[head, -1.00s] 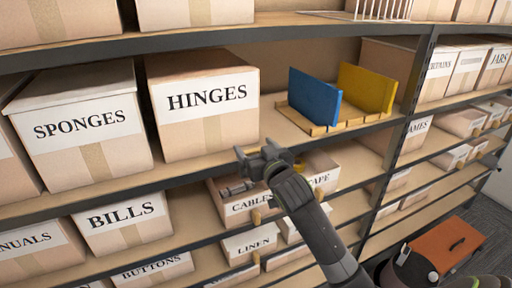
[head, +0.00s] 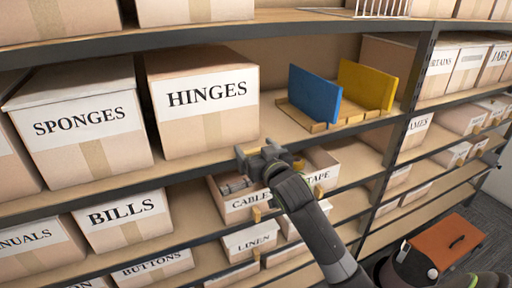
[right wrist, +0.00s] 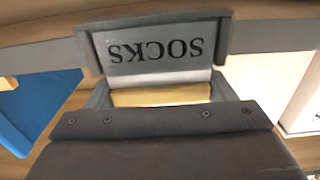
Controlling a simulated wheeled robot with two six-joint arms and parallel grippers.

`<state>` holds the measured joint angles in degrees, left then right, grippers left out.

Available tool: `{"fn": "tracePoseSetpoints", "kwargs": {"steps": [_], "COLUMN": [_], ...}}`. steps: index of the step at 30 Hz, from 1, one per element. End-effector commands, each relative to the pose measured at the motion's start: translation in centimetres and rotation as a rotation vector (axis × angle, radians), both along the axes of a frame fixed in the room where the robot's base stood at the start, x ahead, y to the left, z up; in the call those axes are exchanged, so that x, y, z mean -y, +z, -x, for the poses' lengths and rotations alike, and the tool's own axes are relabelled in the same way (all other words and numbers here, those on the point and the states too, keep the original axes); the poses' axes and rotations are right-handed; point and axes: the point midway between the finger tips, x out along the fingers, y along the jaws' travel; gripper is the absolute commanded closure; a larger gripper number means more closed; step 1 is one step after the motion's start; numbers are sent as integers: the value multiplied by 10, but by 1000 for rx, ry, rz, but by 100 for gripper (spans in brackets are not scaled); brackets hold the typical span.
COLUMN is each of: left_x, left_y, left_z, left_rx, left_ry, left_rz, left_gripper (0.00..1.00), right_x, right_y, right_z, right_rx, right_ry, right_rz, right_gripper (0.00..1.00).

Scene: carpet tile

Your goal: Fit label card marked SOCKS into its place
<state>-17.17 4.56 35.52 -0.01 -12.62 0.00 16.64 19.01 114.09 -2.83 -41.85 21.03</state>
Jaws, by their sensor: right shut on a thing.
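The SOCKS label card (right wrist: 155,48) shows upside down in the right wrist view, its lettering facing the camera. Dark grey frame edges border its sides, in line with the shelf's grey front rail (right wrist: 275,38). I cannot tell whether the card is fully seated in that frame. My right gripper (head: 260,157) is at the front edge of the shelf, just right of and below the HINGES box. It is shut on the card's part, where a pale strip and a yellow block (right wrist: 160,97) show between the fingers. In the head view the card is hidden. My left gripper is not in view.
The HINGES box (head: 207,105) and SPONGES box (head: 82,125) stand left of the gripper. A blue panel (head: 314,95) and a yellow panel (head: 366,86) stand in a wooden holder behind it. The CABLES bin (head: 250,203) is below. Shelf space beside HINGES is open.

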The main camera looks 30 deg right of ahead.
Motion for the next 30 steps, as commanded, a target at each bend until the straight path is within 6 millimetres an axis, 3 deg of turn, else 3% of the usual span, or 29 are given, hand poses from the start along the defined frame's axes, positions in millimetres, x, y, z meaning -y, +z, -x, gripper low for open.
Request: {"fn": "tracePoseSetpoints", "kwargs": {"steps": [9,10,15,23,30], "left_x": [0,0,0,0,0], "left_y": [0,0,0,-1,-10], "left_z": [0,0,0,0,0], "left_rx": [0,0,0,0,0], "left_ry": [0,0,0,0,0], "left_rz": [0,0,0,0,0], "left_gripper": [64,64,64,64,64], "right_x": [0,0,0,0,-1], "right_y": [0,0,0,-1,-3], "right_z": [0,0,0,2,26], "right_rx": [0,0,0,1,2], "right_ry": [0,0,0,0,1], "right_rz": [0,0,0,1,1], "right_gripper": [45,21,0,0,0]}}
